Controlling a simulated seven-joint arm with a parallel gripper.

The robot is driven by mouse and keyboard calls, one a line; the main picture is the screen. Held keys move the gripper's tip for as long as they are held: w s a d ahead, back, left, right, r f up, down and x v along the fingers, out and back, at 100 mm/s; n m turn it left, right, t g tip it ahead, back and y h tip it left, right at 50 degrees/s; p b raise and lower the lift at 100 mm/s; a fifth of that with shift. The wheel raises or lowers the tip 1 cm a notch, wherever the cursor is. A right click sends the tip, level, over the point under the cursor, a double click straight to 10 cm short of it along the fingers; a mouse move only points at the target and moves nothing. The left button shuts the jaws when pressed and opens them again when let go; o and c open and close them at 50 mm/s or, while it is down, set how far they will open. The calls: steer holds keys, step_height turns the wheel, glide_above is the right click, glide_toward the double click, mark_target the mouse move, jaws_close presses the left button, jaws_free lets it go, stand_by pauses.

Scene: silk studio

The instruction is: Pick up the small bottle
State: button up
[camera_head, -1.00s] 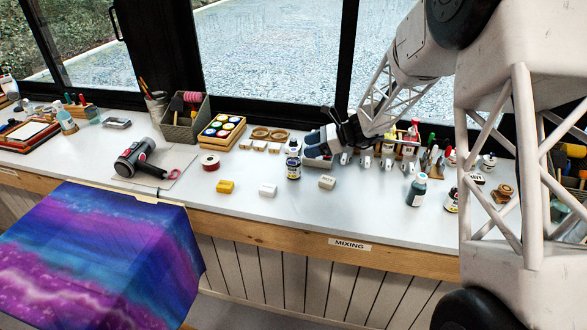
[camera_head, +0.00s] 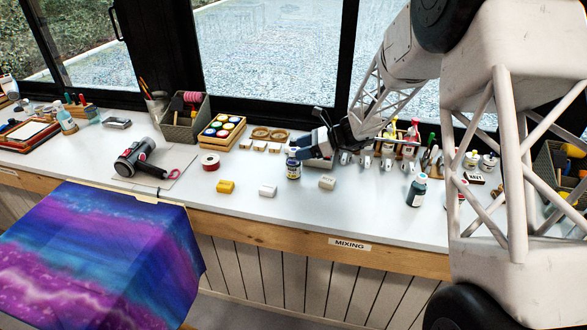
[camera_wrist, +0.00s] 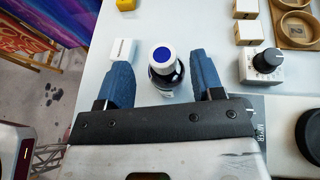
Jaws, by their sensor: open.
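The small bottle (camera_head: 293,166) stands upright on the white bench, dark with a pale label and a white cap. In the wrist view the bottle (camera_wrist: 164,66) shows from above, its cap marked with a blue disc. My gripper (camera_wrist: 166,72) is open, one blue finger on each side of the bottle, with a visible gap to each finger. In the head view my gripper (camera_head: 303,150) is at the bottle's upper part and hides some of it. Whether the fingers touch the bottle cannot be told from the head view.
A white block (camera_head: 268,190), a yellow block (camera_head: 226,187) and a beige block (camera_head: 327,182) lie near the bottle. A dark bottle (camera_head: 417,190) stands to the right. A dial device (camera_wrist: 264,64) is right of the gripper. The front bench strip is mostly clear.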

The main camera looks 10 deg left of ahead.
mark_target(289, 156)
steer(key=shift+x, duration=2.6)
steer(key=shift+w+f, duration=0.15)
jaws_close()
